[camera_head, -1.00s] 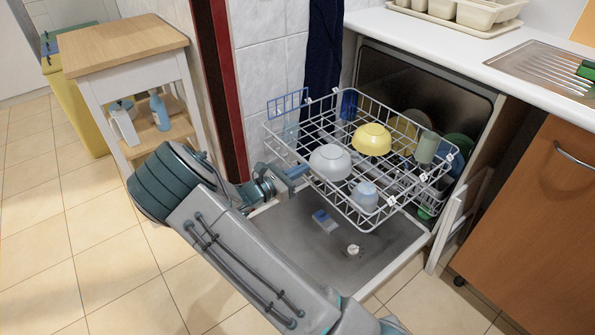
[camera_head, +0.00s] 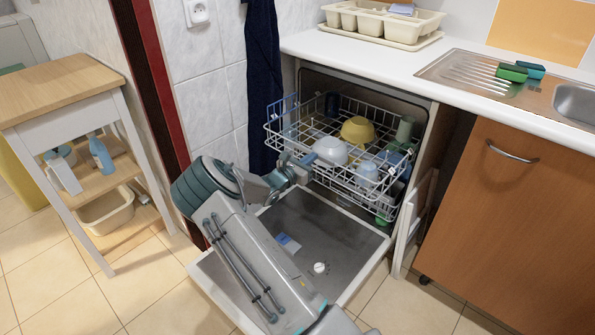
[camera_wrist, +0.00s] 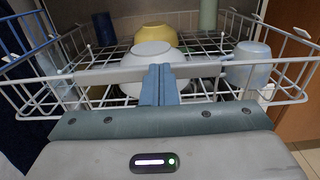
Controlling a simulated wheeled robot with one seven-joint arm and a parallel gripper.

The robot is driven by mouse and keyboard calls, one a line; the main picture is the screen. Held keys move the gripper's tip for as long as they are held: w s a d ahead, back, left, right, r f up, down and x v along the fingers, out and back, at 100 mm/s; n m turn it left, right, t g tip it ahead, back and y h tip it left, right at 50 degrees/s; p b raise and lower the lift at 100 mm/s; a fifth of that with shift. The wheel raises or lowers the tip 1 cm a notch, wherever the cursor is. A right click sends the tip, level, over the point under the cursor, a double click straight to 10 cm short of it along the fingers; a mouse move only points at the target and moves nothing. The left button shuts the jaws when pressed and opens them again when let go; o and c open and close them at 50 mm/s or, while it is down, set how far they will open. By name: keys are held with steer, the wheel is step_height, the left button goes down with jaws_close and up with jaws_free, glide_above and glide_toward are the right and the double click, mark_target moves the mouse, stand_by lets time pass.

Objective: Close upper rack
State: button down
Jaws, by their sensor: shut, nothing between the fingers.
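The upper rack (camera_head: 352,190) is a white wire basket, partly inside the dishwasher and still sticking out at the front. It holds a white bowl (camera_head: 331,151), a yellow bowl (camera_head: 357,130), a light-blue cup (camera_head: 367,173) and other dishes. My gripper (camera_head: 309,159) is at the rack's front edge. In the wrist view its blue fingers (camera_wrist: 158,84) are shut together with nothing between them, right at the rack's front rail (camera_wrist: 100,76). Whether they touch the rail is hard to tell. The white bowl (camera_wrist: 152,53) is just behind them.
The dishwasher's open door (camera_head: 320,235) lies flat below the rack, under my arm. A wooden cabinet (camera_head: 505,215) stands at right, with a white counter (camera_head: 390,58) above. A small wooden trolley (camera_head: 65,90) stands at left. Floor between trolley and door is clear.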

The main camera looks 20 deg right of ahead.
mark_target(333, 145)
steer(key=b+x, duration=0.5)
steer(key=x, duration=2)
steer(key=shift+w+d+f+b, duration=0.15)
steer(key=shift+d+b, duration=0.25)
steer(key=shift+w+d, duration=0.2)
steer(key=shift+d, duration=0.15)
steer(key=shift+r, duration=0.3)
steer(key=shift+d+r, duration=0.25)
steer(key=shift+r, duration=0.1)
steer(key=shift+a+r, duration=0.1)
steer(key=shift+a, duration=0.25)
steer(key=shift+s+a+f, duration=0.25)
steer(key=shift+s+a, duration=0.05)
steer(key=p+v, duration=0.1)
steer(key=v, duration=0.3)
steer(key=p+v, duration=0.1)
steer(key=v, duration=0.3)
steer(key=p+v, duration=0.1)
steer(key=v, duration=0.4)
steer(key=shift+a+f, duration=0.15)
steer(key=shift+f, duration=0.2)
